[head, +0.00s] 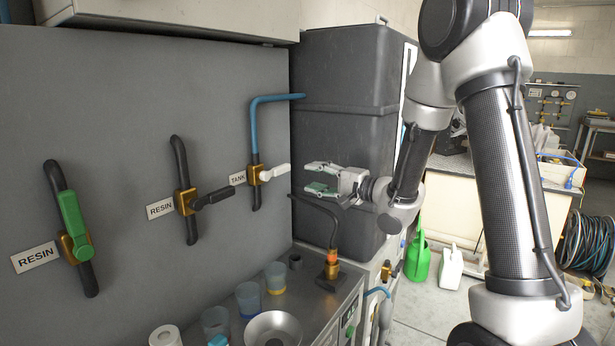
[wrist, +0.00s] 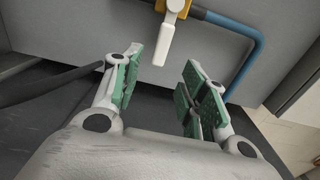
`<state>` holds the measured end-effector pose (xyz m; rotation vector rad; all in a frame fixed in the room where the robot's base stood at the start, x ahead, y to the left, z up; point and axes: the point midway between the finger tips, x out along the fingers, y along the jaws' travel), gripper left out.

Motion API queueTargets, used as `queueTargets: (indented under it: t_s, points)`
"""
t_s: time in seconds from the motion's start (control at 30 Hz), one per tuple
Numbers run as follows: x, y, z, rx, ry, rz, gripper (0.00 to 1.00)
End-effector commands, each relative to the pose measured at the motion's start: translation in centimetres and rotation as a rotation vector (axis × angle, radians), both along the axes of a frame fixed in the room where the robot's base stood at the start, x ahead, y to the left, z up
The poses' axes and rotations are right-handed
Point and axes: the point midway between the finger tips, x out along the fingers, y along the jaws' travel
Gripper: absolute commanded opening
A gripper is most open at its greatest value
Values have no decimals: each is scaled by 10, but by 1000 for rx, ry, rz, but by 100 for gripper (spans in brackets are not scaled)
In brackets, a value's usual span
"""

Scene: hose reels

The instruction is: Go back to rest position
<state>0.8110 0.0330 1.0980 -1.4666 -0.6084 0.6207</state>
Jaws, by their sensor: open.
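My gripper (head: 318,180) is open and empty, its green-padded fingers spread apart. In the head view it reaches left in front of the dark cabinet, to the right of the tank valve. In the wrist view my gripper (wrist: 160,85) points toward the grey panel. The tank valve's white handle (head: 274,172) points right and slightly up. It also shows in the wrist view as a white handle (wrist: 163,45) ahead of the gap between the fingers, apart from them.
The panel also holds a black-handled resin valve (head: 212,197) and a green-handled one (head: 76,226). Below are a metal bench with cups (head: 248,298), a bowl (head: 273,330) and a curved black spout (head: 325,222). A dark cabinet (head: 345,75) stands behind my gripper. Green and white jugs stand on the floor.

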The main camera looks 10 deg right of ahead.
Motion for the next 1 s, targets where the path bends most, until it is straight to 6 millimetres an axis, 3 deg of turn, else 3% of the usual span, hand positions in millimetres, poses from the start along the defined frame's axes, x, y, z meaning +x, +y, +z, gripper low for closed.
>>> queueTargets:
  t_s: [0.37, 0.47, 0.6, 0.73, 0.87, 1.0]
  points:
    - [0, -1, -1, -29, -25, 0, 43]
    - [3, -6, -21, -177, -50, -17, 43]
    - [6, -40, -84, -552, -13, -70, 43]
    - [-9, -87, -131, -903, 71, -69, 43]
    - [-41, -135, -145, -1201, 168, -16, 43]
    - [-92, -179, -138, -1441, 290, 92, 43]
